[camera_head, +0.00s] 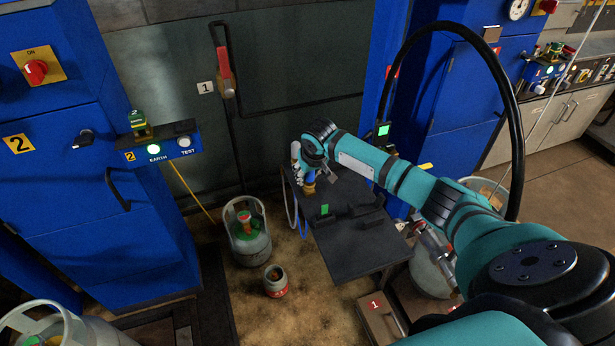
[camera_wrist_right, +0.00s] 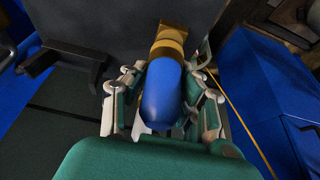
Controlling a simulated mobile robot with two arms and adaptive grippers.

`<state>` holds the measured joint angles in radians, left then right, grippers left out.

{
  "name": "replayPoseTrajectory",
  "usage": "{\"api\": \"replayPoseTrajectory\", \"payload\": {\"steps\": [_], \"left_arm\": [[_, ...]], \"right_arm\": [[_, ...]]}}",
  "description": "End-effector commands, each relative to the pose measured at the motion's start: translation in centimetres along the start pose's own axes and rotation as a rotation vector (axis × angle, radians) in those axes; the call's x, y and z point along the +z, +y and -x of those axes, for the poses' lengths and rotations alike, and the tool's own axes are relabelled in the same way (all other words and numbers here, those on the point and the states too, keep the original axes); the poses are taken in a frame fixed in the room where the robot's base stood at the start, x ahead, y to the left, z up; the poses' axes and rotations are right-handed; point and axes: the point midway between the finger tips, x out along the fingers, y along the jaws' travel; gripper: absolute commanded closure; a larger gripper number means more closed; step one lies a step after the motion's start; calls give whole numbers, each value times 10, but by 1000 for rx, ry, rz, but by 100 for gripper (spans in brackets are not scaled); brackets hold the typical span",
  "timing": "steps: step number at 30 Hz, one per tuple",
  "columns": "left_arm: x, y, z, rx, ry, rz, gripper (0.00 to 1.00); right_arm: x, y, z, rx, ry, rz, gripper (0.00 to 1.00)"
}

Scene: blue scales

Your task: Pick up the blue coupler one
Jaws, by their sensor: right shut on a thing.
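The blue coupler (camera_wrist_right: 165,92) has a rounded blue body with a brass-coloured end (camera_wrist_right: 170,38). In the right wrist view it sits between the two fingers of my right gripper (camera_wrist_right: 165,100), which is shut on it. In the head view the coupler shows small, with its brass end (camera_head: 309,187) near the far left corner of the dark table (camera_head: 345,245). My right arm reaches in from the right over the table, and its wrist partly hides the coupler. I cannot tell whether the coupler touches the table. My left gripper is not in view.
A green-marked dark block lies on the table, with dark raised holders beside it. Blue cabinets (camera_head: 90,190) stand at left. A gas cylinder (camera_head: 248,232) and a small red-banded canister (camera_head: 275,281) stand on the floor left of the table. A black hose (camera_head: 515,110) arches behind my arm.

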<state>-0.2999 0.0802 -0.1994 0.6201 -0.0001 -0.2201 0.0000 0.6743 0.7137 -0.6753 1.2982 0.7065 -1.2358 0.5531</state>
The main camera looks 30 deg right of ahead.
Motion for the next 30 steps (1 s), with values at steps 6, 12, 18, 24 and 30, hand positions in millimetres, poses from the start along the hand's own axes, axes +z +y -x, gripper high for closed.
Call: {"api": "replayPoseTrajectory", "payload": {"steps": [6,12,18,24,30], "left_arm": [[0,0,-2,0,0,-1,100],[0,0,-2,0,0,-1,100],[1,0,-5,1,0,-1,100],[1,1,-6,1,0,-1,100],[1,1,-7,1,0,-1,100]], "right_arm": [[-2,4,26,0,0,2,100],[40,23,48,3,-1,5,100],[84,42,72,3,-3,6,100],[109,52,85,1,-2,2,100],[120,57,92,0,1,1,100]]}}
